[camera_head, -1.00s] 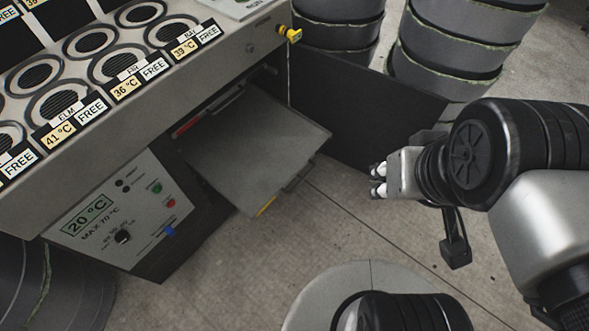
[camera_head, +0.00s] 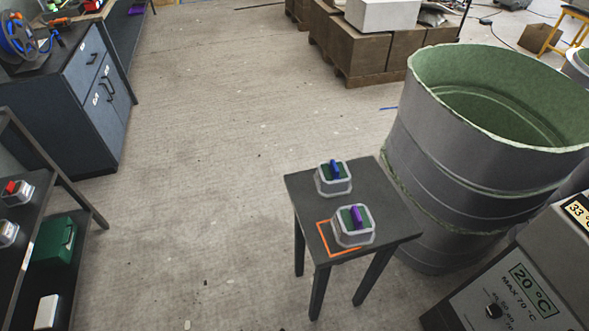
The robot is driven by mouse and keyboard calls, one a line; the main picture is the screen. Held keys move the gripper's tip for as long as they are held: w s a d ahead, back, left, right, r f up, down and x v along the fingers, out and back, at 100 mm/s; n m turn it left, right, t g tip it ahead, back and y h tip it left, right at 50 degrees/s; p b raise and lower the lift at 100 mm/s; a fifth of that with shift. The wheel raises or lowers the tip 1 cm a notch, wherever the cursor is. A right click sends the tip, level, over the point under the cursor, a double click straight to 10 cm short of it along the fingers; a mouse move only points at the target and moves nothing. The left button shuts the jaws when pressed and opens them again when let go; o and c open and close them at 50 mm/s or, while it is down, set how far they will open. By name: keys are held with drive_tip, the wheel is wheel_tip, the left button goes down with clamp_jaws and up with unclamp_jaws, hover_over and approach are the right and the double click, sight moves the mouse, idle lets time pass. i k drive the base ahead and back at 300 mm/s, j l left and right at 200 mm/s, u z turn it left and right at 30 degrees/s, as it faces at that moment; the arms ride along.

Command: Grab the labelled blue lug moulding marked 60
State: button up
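A small grey-rimmed, square moulding with a blue lug (camera_head: 335,168) sits upright toward the back of a small dark table (camera_head: 390,222). A similar moulding with a purple lug (camera_head: 356,218) sits nearer the front, partly over an orange square outline (camera_head: 325,237) on the tabletop. No mark 60 can be read on either one. My gripper is not in this view.
A large green-lined grey mould stack (camera_head: 440,150) stands right behind the table. A control box (camera_head: 515,290) is at the lower right. A shelf (camera_head: 75,190) with small items is at left, below a blue-grey cabinet (camera_head: 90,95). The floor between is clear.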

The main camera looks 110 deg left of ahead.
sight(333, 179)
drive_tip(key=u, duration=3.25)
drive_tip(key=j+z, duration=0.3)
drive_tip(key=j, duration=0.45)
drive_tip(key=j+z, duration=0.35)
drive_tip(key=j, duration=0.4)
drive_tip(key=i+j+z, duration=0.1)
drive_tip(key=i+z, duration=0.15)
drive_tip(key=i, duration=0.15)
drive_tip(key=i+j+z, duration=0.55)
drive_tip(key=i, duration=0.25)
